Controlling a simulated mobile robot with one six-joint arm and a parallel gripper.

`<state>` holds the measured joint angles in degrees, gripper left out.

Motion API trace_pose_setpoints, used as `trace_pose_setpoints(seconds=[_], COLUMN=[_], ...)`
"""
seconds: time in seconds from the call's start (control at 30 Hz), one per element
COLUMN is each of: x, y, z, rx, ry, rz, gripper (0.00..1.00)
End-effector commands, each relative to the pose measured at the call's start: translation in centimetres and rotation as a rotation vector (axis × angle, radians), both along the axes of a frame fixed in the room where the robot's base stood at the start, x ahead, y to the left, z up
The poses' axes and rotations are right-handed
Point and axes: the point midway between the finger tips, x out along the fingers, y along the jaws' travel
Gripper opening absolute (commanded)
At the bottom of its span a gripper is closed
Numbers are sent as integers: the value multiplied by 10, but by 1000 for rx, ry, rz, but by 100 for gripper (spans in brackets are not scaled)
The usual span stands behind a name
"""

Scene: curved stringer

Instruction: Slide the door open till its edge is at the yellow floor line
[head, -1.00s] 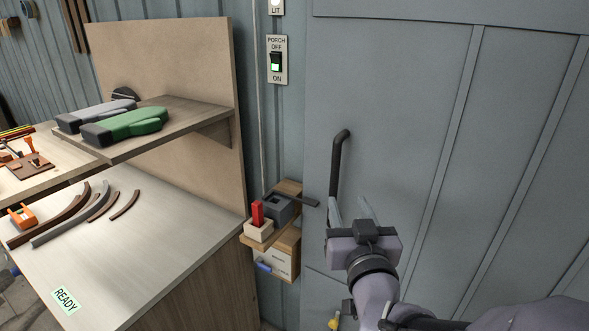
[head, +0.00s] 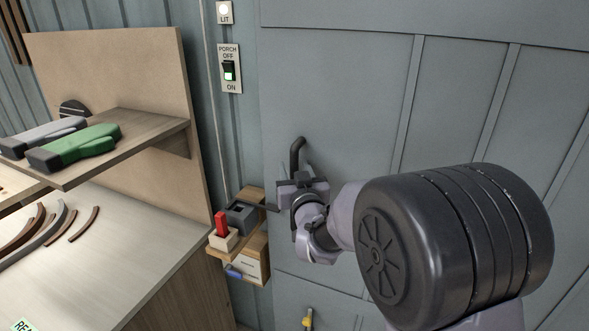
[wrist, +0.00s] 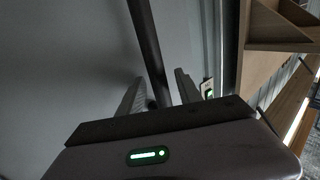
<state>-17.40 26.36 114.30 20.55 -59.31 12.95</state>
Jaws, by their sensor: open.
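The door (head: 340,90) is a large blue-grey panelled slab filling the right of the head view. Its dark upright bar handle (head: 297,150) is near its left edge, and the handle also shows in the wrist view (wrist: 147,40). My gripper (wrist: 160,92) is open, with one finger on each side of the handle bar. I cannot tell whether either finger touches it. In the head view my gripper (head: 302,184) hides the lower part of the handle. The yellow floor line is not in view.
A small wall shelf (head: 254,243) with a grey block and a red-topped piece (head: 221,226) stands close left of the handle. A small yellow-tipped fitting (head: 307,322) is low on the door.

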Motion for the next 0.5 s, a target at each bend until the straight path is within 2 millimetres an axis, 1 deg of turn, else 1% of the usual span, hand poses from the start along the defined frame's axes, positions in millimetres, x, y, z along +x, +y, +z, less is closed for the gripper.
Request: trace_pose_setpoints(seconds=[0.13, 0.17, 0.2, 0.37, 0.5], x=[0, 0, 0, 0, 0], y=[0, 0, 0, 0, 0], z=[0, 0, 0, 0, 0], rx=[0, 0, 0, 0, 0], ry=[0, 0, 0, 0, 0], rz=[0, 0, 0, 0, 0], gripper=[41, 40, 32, 0, 0])
